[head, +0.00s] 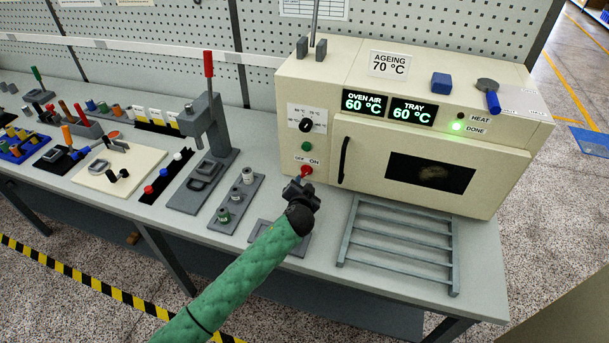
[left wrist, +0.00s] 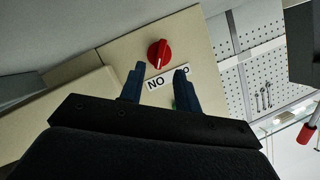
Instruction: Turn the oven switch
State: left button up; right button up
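The oven (head: 420,110) is a cream box at the right of the bench. Its red switch (head: 306,171) sits low on the left of its front, under an "OFF ON" label (head: 307,160). My left gripper (head: 302,188) is just in front of and below it, hiding part of the area. In the left wrist view the red switch (left wrist: 159,53) has a pale pointer line and lies beyond the fingertips, between their lines. My left gripper (left wrist: 160,72) is open and empty, apparently apart from the switch. My right gripper is not in view.
A black dial (head: 306,125) and green button (head: 306,146) are above the switch. The oven door handle (head: 344,159) is close right. A metal rack (head: 400,244) and spindle holder (head: 236,203) lie nearby.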

aim_at(305, 174)
pick_arm(q)
jog(key=p+x, duration=0.2)
jog(key=x, duration=0.2)
jog(key=shift+w, duration=0.25)
jog(key=shift+p+x, duration=0.35)
jog(key=shift+x, duration=0.55)
jog(key=shift+f, duration=0.1)
grip_shut()
